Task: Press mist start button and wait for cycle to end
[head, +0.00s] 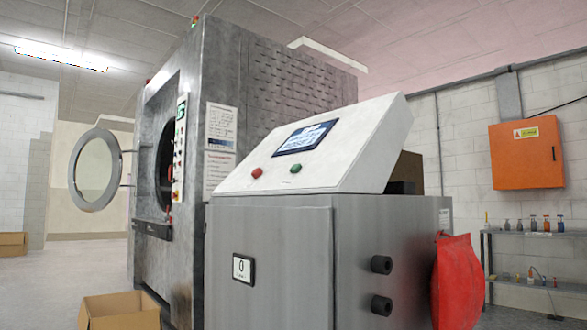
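A grey metal control cabinet (290,255) with a sloped white console (335,155) stands in the middle of the head view. The console carries a lit screen (306,137), a red button (257,172) to its lower left and a green button (296,169) below it. Any labels on these buttons are too small to read. Behind it stands the large washer (225,60), with its round glass door (96,170) swung open to the left. A strip of small controls (179,150) runs beside the door opening. Neither of my grippers shows.
An open cardboard box (120,312) sits on the floor at the cabinet's left, and another box (13,244) lies farther left. A red bag (458,282) hangs on the cabinet's right side. A shelf with bottles (535,232) and an orange wall box (526,153) are at right.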

